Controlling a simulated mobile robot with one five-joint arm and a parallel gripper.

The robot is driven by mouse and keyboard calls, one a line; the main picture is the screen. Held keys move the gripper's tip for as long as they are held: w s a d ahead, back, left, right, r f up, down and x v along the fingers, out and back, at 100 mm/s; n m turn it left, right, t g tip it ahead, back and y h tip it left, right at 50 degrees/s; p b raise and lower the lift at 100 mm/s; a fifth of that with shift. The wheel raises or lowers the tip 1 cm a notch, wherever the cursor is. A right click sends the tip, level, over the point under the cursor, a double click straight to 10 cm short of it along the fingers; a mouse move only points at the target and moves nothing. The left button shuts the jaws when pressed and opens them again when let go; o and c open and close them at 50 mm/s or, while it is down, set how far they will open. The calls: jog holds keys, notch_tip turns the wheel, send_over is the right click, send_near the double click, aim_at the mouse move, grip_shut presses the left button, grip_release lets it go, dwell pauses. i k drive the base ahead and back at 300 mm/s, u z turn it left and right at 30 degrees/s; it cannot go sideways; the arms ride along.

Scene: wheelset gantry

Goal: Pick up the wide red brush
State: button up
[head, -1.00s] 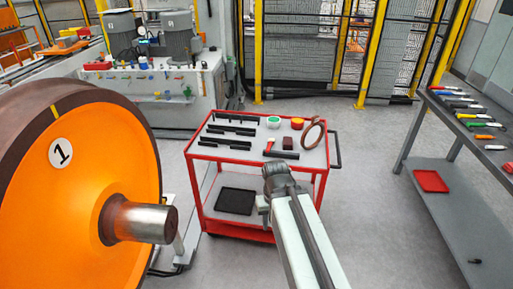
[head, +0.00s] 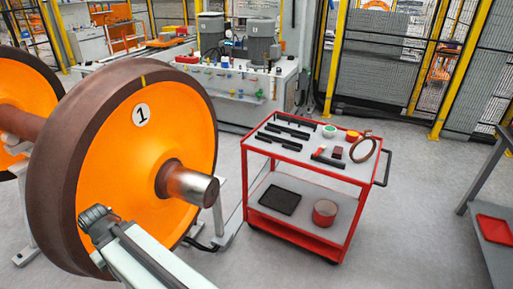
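The red cart (head: 250,146) stands right of centre. A small red-handled thing (head: 321,150), perhaps the wide red brush, is near the front of its top shelf, by a dark bar (head: 327,161). It is too small to be sure what it is. My gripper (head: 95,218) is at the lower left, in front of the orange wheel and well away from the cart. Its fingers are too small and dark to show whether they are open or shut.
The big orange wheel (head: 120,160) with its steel axle end (head: 190,186) fills the left. The cart top also holds black bars, a green-topped tin (head: 329,130), a red-yellow tin (head: 352,135) and a brown ring (head: 366,149). Grey floor (head: 420,200) is free on the right.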

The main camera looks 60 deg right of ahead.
aim_at(322, 147)
jog(key=u, duration=2)
jog(key=k, duration=2.7)
jog(key=z, duration=1.2)
jog(key=i, duration=1)
jog(key=u, duration=0.05)
